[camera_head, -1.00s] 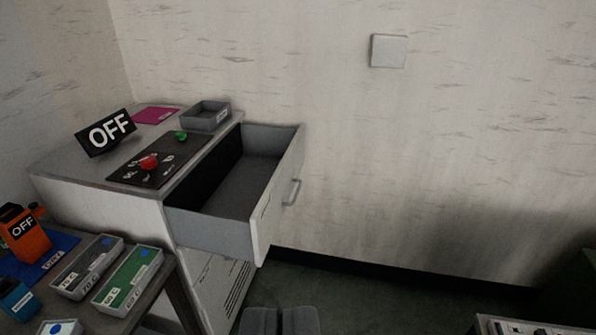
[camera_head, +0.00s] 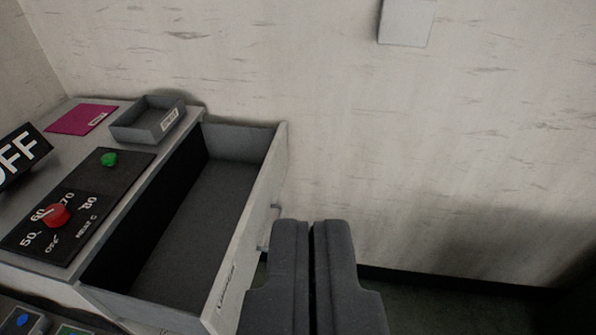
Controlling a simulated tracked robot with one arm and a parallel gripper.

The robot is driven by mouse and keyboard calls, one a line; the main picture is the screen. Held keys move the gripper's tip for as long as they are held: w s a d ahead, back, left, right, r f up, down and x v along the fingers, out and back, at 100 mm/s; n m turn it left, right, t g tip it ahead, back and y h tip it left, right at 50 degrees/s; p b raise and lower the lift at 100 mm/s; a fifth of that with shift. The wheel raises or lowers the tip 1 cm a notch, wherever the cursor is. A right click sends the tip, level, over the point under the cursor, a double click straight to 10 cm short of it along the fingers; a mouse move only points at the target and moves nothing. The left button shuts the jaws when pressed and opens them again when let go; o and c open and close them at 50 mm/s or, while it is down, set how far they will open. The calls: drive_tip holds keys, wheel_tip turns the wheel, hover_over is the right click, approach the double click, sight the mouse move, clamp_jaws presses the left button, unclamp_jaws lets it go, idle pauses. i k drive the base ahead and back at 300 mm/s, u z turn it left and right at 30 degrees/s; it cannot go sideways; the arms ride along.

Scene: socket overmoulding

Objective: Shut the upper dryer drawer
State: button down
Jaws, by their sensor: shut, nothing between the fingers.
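The upper dryer drawer (camera_head: 252,215) is pulled out to the right of the grey dryer cabinet (camera_head: 170,135). It looks empty inside. Its front panel faces right, and its handle (camera_head: 268,235) shows partly, just left of my gripper's fingers. My gripper (camera_head: 312,225) is shut and empty, just right of the drawer front in the picture. It covers part of the front's outer side. I cannot tell whether it touches the handle or panel.
On the cabinet top are a control panel with a red knob (camera_head: 55,214) and a green knob (camera_head: 109,158), a grey tray (camera_head: 148,128), a magenta card (camera_head: 82,118) and an OFF sign (camera_head: 20,155). A wall stands behind. Dark floor shows at lower right.

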sight(196, 279)
drive_tip(key=z, duration=0.15)
drive_tip(key=i, duration=1.2)
drive_tip(key=z, duration=0.1)
